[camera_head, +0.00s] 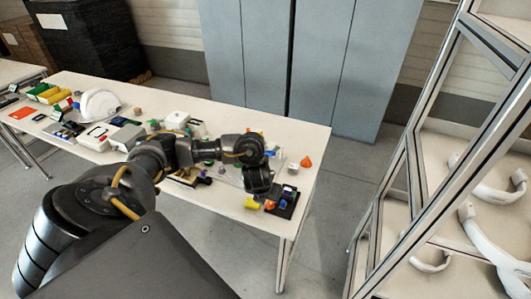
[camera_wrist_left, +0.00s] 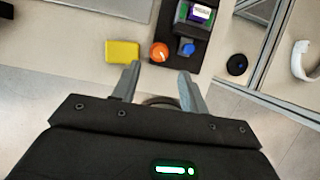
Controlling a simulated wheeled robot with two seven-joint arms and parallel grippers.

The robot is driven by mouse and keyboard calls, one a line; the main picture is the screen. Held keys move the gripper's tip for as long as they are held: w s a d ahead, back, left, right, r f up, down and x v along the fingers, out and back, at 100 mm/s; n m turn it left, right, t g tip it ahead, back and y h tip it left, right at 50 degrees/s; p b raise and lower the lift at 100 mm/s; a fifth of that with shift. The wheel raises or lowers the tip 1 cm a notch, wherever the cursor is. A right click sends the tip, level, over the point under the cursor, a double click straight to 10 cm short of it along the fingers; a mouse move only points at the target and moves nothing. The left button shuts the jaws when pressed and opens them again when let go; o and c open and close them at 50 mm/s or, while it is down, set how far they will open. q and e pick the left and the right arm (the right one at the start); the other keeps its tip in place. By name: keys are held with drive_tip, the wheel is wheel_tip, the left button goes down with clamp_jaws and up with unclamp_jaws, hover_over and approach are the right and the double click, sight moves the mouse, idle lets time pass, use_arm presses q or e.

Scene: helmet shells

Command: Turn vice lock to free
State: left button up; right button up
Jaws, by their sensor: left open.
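A black fixture (camera_wrist_left: 185,67) lies near the table's front edge in the left wrist view, with a small lit screen (camera_wrist_left: 201,12), an orange round knob (camera_wrist_left: 159,52) with a white mark, and a blue knob (camera_wrist_left: 187,49). I cannot tell which part is the vice lock. The fixture also shows at the table's right end in the head view (camera_head: 291,198). My left gripper (camera_wrist_left: 160,71) is open and empty. In the wrist view its fingertips sit just below the two knobs, with no clear contact. My right gripper is not in view.
The table (camera_head: 318,150) is cluttered to the left. A metal-framed shelf (camera_head: 412,165) stands at the right.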

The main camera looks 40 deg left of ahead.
use_arm(q)
drive_tip(key=p+v, duration=0.1)
drive_tip(key=v, duration=0.2)
idle(0.5)
